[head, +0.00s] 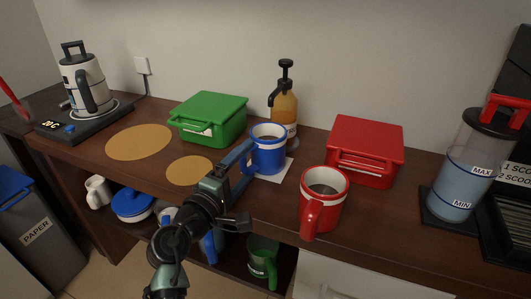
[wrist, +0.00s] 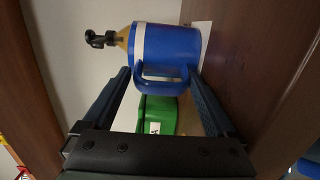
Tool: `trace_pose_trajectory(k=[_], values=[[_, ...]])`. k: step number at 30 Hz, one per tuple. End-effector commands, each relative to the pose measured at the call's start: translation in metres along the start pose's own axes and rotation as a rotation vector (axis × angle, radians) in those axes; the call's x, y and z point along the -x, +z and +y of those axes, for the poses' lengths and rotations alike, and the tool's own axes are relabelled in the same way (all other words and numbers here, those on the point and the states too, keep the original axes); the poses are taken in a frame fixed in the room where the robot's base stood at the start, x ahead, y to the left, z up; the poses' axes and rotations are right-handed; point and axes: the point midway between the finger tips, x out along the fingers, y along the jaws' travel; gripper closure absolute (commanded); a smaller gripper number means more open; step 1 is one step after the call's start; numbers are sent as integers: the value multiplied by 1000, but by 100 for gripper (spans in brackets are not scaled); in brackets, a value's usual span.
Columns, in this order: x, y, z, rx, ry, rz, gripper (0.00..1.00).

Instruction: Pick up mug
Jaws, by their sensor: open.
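A blue mug (head: 269,151) with a white band stands upright on the wooden counter, partly over a white paper. Its handle (wrist: 165,78) faces my gripper (head: 238,172). In the wrist view the blue mug (wrist: 165,45) appears sideways just beyond the tips of my open gripper (wrist: 160,78). The handle shows between the two fingers, and nothing is held. Whether a finger touches the mug I cannot tell. A red mug (head: 322,201) stands upright to the right, near the counter's front edge, apart from my gripper.
Behind the blue mug are a pump bottle (head: 285,105) and a green box (head: 209,118). A red box (head: 365,152) stands right of them. A dispenser (head: 463,165) is far right, a kettle (head: 84,83) far left. Other mugs sit on the shelf below. Two round mats lie clear.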

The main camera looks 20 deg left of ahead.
Motion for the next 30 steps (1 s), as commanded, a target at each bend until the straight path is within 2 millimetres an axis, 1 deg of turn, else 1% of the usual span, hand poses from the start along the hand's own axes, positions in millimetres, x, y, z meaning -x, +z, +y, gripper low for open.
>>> trace_pose_trajectory(k=[2, 3, 5, 6, 8, 9, 11, 12, 14, 18, 30], values=[[0, 0, 0, 0, 0, 0, 8], [0, 0, 0, 0, 0, 0, 10], [0, 0, 0, 0, 0, 0, 21], [0, 0, 0, 0, 0, 0, 28], [0, 0, 0, 0, 0, -1, 39], [0, 0, 0, -1, 0, -1, 46], [0, 0, 0, -1, 0, -1, 57], [0, 0, 0, -1, 0, -1, 64], [0, 0, 0, -1, 0, -1, 75], [1, 0, 0, -1, 0, -1, 100], [1, 0, 6, -2, 5, 0, 100]])
